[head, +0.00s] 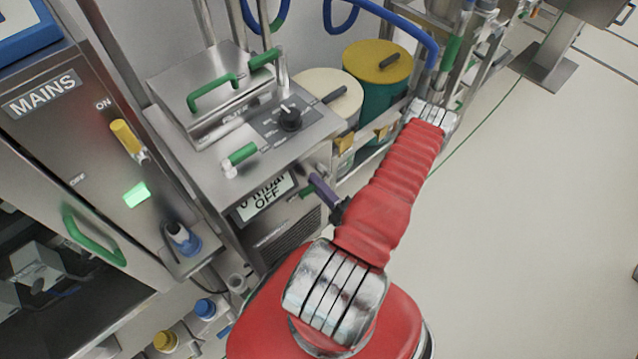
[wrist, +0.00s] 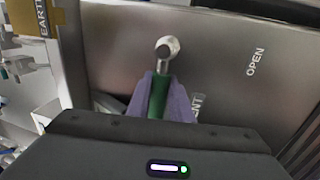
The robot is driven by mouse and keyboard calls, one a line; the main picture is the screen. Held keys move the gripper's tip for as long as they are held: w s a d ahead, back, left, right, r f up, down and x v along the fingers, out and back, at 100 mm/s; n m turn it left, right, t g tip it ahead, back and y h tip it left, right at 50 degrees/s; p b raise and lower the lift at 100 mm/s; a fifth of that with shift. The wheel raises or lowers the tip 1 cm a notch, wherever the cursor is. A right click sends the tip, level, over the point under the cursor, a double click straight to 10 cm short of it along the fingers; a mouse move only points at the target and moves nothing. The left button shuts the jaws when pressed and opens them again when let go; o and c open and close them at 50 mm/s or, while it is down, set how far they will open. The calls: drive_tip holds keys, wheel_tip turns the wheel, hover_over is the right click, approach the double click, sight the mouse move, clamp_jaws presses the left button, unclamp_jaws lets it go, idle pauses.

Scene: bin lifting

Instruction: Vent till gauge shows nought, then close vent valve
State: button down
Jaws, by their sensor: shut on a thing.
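The vent valve's silver hub (wrist: 166,47) shows in the wrist view on a steel panel, with its green handle (wrist: 157,100) running down from it. My gripper (wrist: 160,98) is shut on this handle, with a purple finger on each side. An "OPEN" label (wrist: 256,62) is to the right, and a label ending in "NT" is partly hidden behind the right finger. In the head view my gripper (head: 318,182) is at the side of the steel machine. The gauge display (head: 266,199) reads "OFF" below a line in mbar, whose number looks like 0 but is not fully clear.
The machine top carries a lid with green handles (head: 213,91), a black knob (head: 289,118) and another green lever (head: 241,154). A MAINS cabinet (head: 75,130) stands at left, its green lamp lit. Lidded drums (head: 378,62) stand behind. Open floor lies to the right.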

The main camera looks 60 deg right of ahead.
drive_tip(key=shift+d, duration=0.15)
drive_tip(key=c, duration=1.6)
unclamp_jaws()
drive_tip(key=shift+s, duration=0.15)
drive_tip(key=shift+v, duration=6.8)
drive_tip(key=shift+f, duration=0.15)
